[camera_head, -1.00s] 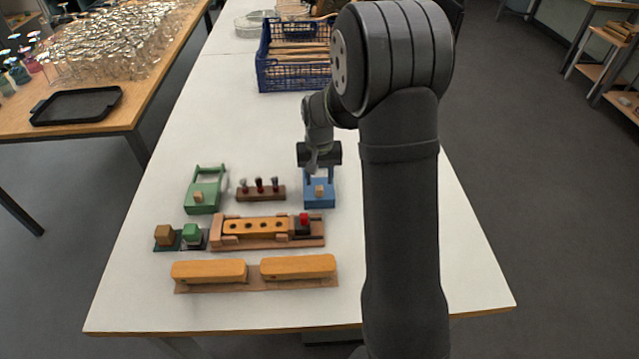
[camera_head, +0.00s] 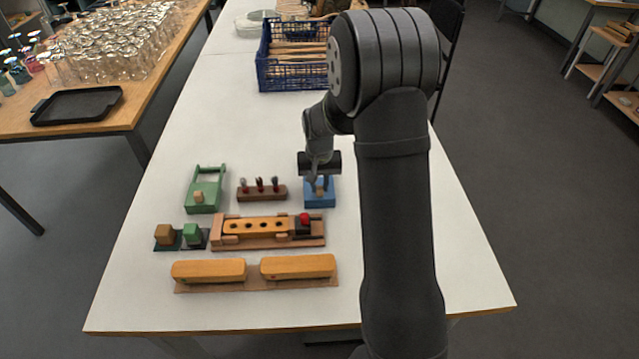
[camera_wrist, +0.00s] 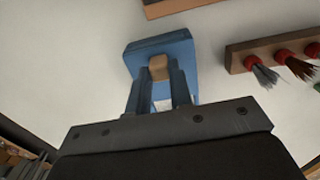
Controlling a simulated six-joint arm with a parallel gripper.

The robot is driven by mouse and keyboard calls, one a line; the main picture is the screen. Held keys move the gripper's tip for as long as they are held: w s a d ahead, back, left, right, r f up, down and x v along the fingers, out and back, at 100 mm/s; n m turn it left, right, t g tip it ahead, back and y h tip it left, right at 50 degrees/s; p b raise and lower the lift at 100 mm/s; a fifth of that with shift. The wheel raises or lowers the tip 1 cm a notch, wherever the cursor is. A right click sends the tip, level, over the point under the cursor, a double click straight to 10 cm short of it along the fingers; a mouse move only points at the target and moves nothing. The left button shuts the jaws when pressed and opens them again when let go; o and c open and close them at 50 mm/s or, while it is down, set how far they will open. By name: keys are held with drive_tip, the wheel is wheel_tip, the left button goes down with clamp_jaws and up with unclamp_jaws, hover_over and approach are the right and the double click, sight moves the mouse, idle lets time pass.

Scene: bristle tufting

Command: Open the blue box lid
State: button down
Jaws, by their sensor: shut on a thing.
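The blue box (camera_head: 323,201) stands on the white table, to the right of a row of tufts. It also shows in the wrist view (camera_wrist: 183,54), where its blue top carries a small wooden knob (camera_wrist: 158,67). My gripper (camera_head: 320,184) is over the box from above. In the wrist view my gripper (camera_wrist: 159,76) has one finger on each side of the knob and is shut on it. The lid looks down on the box; I see no clear gap. The fingers and wrist hide part of the box top.
A brown holder with several tufts (camera_head: 262,193) stands just left of the box, and a green box (camera_head: 204,197) beyond it. A wooden block with holes (camera_head: 257,227) is in front. A blue basket (camera_head: 290,75) stands at the back. The table behind the box is clear.

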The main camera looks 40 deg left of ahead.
drive_tip(key=w+a, duration=0.6)
drive_tip(key=shift+w+a, duration=0.15)
drive_tip(key=shift+w+a+r, duration=0.1)
drive_tip(key=shift+w+a, duration=0.1)
drive_tip(key=c, duration=1.3)
unclamp_jaws()
wheel_tip(320, 180, up, 17)
drive_tip(key=shift+r, duration=0.2)
